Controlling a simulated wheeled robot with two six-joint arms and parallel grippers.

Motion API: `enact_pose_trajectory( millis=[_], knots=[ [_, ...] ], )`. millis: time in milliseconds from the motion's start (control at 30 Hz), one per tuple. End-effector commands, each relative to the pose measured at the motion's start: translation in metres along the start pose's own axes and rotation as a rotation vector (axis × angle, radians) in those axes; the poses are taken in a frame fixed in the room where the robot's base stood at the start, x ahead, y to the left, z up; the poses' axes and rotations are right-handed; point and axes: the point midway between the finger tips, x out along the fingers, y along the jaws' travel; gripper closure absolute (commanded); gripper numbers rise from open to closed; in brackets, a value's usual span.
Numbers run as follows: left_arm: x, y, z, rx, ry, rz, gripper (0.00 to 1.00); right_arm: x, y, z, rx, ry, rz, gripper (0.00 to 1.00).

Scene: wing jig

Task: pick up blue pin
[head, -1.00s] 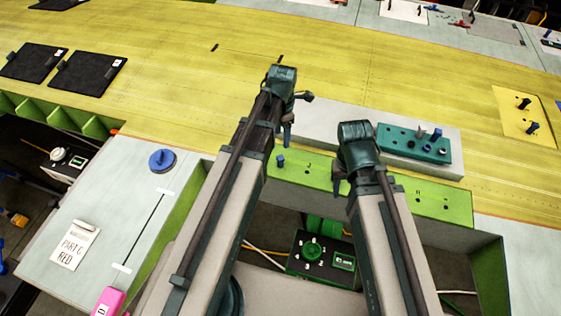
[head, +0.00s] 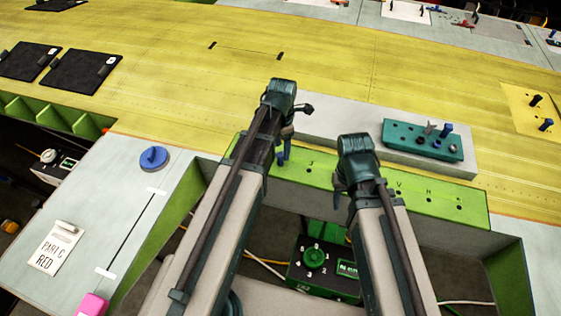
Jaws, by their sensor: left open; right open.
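A small blue pin (head: 282,156) stands upright at the left part of the green strip. My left gripper (head: 288,133) is open just above it in the picture, its fingers pointing down; the arm hides part of the pin's surroundings. I cannot tell whether the fingers touch the pin. My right gripper (head: 339,192) is open and empty over the green strip (head: 465,205), right of that pin. Another blue pin (head: 446,130) stands in the teal block (head: 398,140), and one more (head: 546,125) is on the yellow plate (head: 522,118) at the right.
A grey raised block (head: 335,118) carries the teal block. A round blue knob (head: 153,157) sits on the grey panel at left. A green-knobbed control box (head: 318,262) lies below the strip. The yellow wing surface (head: 200,85) behind is mostly clear.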

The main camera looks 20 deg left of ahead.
Motion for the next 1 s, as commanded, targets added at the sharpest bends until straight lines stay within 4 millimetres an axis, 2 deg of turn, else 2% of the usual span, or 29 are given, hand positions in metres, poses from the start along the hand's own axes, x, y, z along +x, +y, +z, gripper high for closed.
enact_pose_trajectory(
  millis=[167,500,800,1000],
  knots=[
    [0.013,0.000,-0.001,0.000,0.000,0.000,0.36,0.013,-0.001,-0.001,0.001,0.000,0.000,0.50],
    [0.051,0.000,-0.004,0.000,0.000,0.000,0.36,0.051,-0.005,-0.003,-0.001,0.001,0.001,0.50],
    [0.051,0.000,-0.004,0.000,0.000,0.000,0.36,0.051,-0.005,-0.003,-0.002,0.001,0.001,0.50],
    [0.051,0.000,-0.004,0.000,0.000,0.000,0.72,0.051,-0.005,-0.003,-0.002,0.001,0.001,0.50]
  ],
)
